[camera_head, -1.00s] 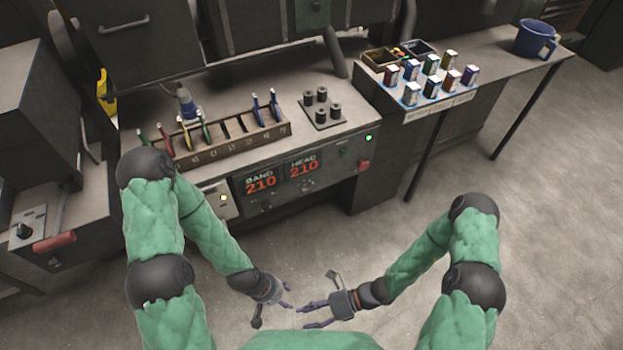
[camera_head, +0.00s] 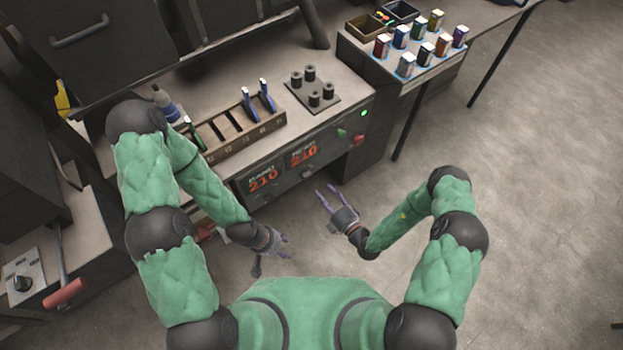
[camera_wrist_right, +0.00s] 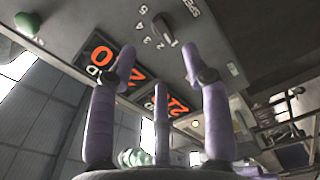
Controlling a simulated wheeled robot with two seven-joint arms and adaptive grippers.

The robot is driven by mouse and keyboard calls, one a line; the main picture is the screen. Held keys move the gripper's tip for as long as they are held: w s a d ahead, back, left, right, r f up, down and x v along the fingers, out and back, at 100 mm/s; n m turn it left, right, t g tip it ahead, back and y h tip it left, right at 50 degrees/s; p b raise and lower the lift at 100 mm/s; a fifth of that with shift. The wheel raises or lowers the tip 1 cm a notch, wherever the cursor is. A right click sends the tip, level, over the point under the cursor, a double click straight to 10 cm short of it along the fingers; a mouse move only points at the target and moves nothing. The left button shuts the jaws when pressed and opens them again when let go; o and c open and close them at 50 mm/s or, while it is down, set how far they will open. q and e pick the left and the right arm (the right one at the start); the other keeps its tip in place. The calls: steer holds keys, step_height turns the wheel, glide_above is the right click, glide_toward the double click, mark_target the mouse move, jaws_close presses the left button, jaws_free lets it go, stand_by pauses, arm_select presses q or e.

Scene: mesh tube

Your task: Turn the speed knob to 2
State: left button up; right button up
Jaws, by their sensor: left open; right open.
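The speed knob (camera_wrist_right: 165,29) is a dark pointer knob on the machine's front panel. Digits 1 to 5 and SPEED lettering lie around it in the right wrist view; which digit it marks is hard to tell. In the head view the knob (camera_head: 307,174) is small, low on the panel below the HEAD display. My right gripper (camera_head: 326,189) is open and empty, just in front of the panel, its fingers pointing at it. In its wrist view the fingers (camera_wrist_right: 158,62) are spread below the knob, apart from it. My left gripper (camera_head: 287,247) is open and empty, lower down.
The BAND display (camera_head: 263,181) and HEAD display (camera_head: 303,154) both read 210. A red button (camera_head: 358,139) is at the panel's right. A slotted wooden rack (camera_head: 240,133) stands on the bench above. The floor to the right is clear.

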mark_target(309, 177)
steer(key=b+x, duration=0.1)
steer(key=x, duration=0.6)
steer(key=shift+w+a+b, duration=0.25)
steer(key=shift+a+b, duration=0.05)
steer(key=shift+b, duration=0.05)
jaws_close()
